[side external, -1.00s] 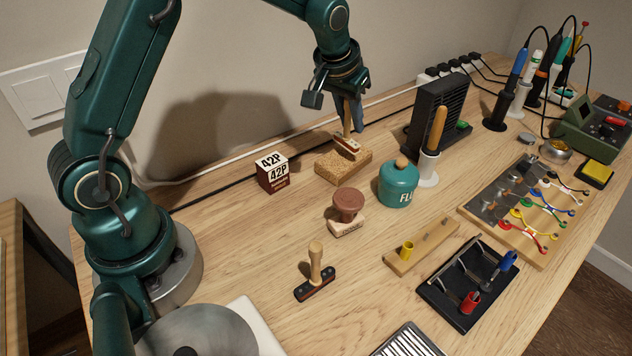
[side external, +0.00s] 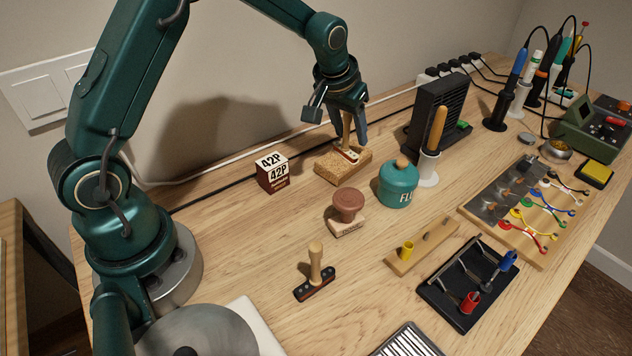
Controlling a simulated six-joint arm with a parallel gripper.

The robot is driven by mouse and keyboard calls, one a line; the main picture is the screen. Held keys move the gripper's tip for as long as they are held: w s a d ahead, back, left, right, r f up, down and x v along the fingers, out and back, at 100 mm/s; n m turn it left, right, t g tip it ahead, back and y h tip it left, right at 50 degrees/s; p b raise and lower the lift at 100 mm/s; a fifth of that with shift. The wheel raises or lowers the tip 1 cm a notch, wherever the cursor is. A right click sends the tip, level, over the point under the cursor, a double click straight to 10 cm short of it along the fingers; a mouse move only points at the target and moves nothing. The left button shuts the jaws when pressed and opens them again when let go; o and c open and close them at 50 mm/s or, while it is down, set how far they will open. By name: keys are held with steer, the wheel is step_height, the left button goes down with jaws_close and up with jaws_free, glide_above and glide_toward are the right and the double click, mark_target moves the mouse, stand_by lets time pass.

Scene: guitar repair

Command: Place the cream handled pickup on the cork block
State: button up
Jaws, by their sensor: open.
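The cream handled pickup (side external: 349,155) rests on the cork block (side external: 328,171), toward the block's right back part, and looks about level. Its handle (side external: 346,129) stands upright. My gripper (side external: 349,137) is open, with one finger on each side of the handle. The fingers partly hide the handle, and I cannot tell whether either one still touches it.
A printed box (side external: 272,174) stands left of the block. A brown-handled stamp-like piece (side external: 348,208) and a teal flux jar (side external: 398,186) are in front. A dark pickup with a wooden handle (side external: 316,280) lies nearer. A black fume extractor (side external: 437,113) stands to the right.

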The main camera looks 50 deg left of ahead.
steer(key=v, duration=1.2)
steer(key=s+d+m, duration=0.1)
steer(key=s+d, duration=0.1)
steer(key=s, duration=0.8)
steer(key=s+d+m+t+h, duration=0.1)
steer(key=s+d+m, duration=0.1)
steer(key=s, duration=0.8)
steer(key=shift+d+f, duration=0.4)
steer(key=shift+d, duration=0.1)
